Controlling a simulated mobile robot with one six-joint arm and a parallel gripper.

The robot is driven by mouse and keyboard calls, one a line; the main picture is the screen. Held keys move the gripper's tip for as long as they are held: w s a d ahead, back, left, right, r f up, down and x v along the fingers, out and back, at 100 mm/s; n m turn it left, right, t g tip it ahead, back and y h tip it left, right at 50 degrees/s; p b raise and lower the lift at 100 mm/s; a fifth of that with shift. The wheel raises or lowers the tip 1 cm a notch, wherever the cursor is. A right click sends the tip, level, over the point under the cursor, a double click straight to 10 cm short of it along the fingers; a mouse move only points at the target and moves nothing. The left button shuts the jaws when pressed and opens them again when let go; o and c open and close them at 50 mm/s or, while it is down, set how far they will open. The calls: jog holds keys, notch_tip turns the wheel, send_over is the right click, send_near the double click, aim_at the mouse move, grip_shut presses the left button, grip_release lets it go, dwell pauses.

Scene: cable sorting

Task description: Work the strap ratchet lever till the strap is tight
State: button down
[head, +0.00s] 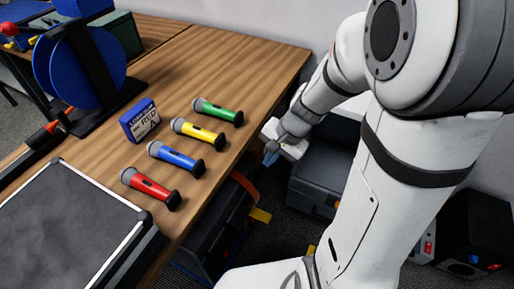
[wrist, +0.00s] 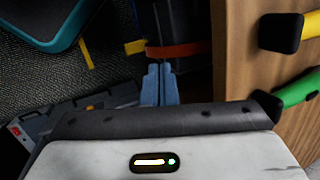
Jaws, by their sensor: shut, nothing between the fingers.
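An orange strap (head: 243,187) runs over a dark case (head: 205,232) low beside the table. The strap (wrist: 185,50) also shows in the wrist view, just beyond my fingertips. A small yellow piece (wrist: 135,46) sits at the strap's left end there; I cannot tell whether it is the ratchet lever. My gripper (wrist: 160,72) has its blue fingers together, with nothing between them. In the head view my gripper (head: 271,154) hangs off the table's right edge, above the strap. I cannot tell whether the fingers touch the strap or how tight it is.
Red (head: 150,187), blue (head: 175,158), yellow (head: 199,132) and green (head: 217,110) microphones lie on the wooden table (head: 262,62) near its edge. A blue labelled box (head: 140,119) stands behind them. A grey case (head: 322,172) stands on the floor by the wall.

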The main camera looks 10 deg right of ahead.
jog(key=w+d+f+m+y+b, duration=0.1)
jog(key=w+f+m+b, duration=0.2)
jog(key=f, duration=0.7)
jog(key=w+d+f+m+b, duration=0.1)
jog(key=f+m+b, duration=0.3)
jog(key=f, duration=0.6)
jog(key=m+b, duration=0.6)
send_near(268, 217)
jog(key=shift+s+a+f, duration=0.1)
jog(key=shift+a, duration=0.05)
jog(key=b+x, duration=0.4)
jog(key=x, duration=0.1)
jog(key=shift+f, duration=0.25)
jog(key=shift+b+x, duration=0.7)
jog(key=shift+x, duration=0.1)
jog(key=shift+a, duration=0.1)
